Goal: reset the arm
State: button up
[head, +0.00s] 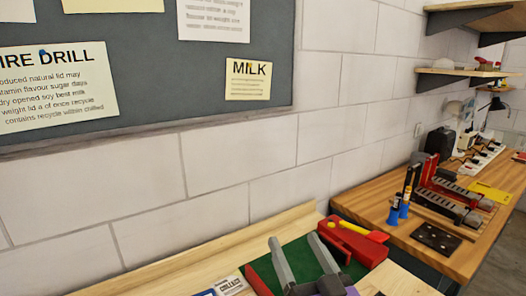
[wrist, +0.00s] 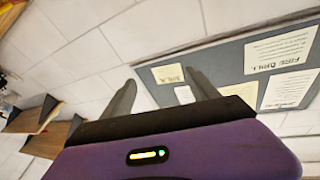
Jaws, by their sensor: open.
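My gripper (head: 301,262) shows at the bottom of the head view, its two grey fingers spread apart with nothing between them. It is in front of a green surface and a red block-like thing (head: 352,240) with a yellow bar on top. In the wrist view my gripper (wrist: 160,92) is also open and empty, its fingers pointing towards the wall and the notice board (wrist: 229,57). The rest of my arm is mostly out of view.
A wooden bench (head: 192,264) runs along the white wall at the bottom. A second wooden bench (head: 375,207) at the right holds blue-based tools (head: 398,208), a black plate (head: 436,238) and machines. Shelves (head: 462,72) jut out above it. The notice board (head: 150,85) hangs at upper left.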

jog(key=s+d+f+g+h, duration=0.1)
jog(key=s+d+f, duration=0.3)
jog(key=s, duration=0.9)
jog(key=s+d+f+m+g+h+b, duration=0.1)
jog(key=s+d+f, duration=0.4)
jog(key=s, duration=0.9)
jog(key=s+d+f+g+h, duration=0.2)
jog(key=s+d+f+h, duration=0.2)
jog(key=s+f, duration=0.6)
jog(key=s, duration=0.3)
jog(key=shift+s+d+g, duration=0.25)
jog(key=shift+g, duration=0.15)
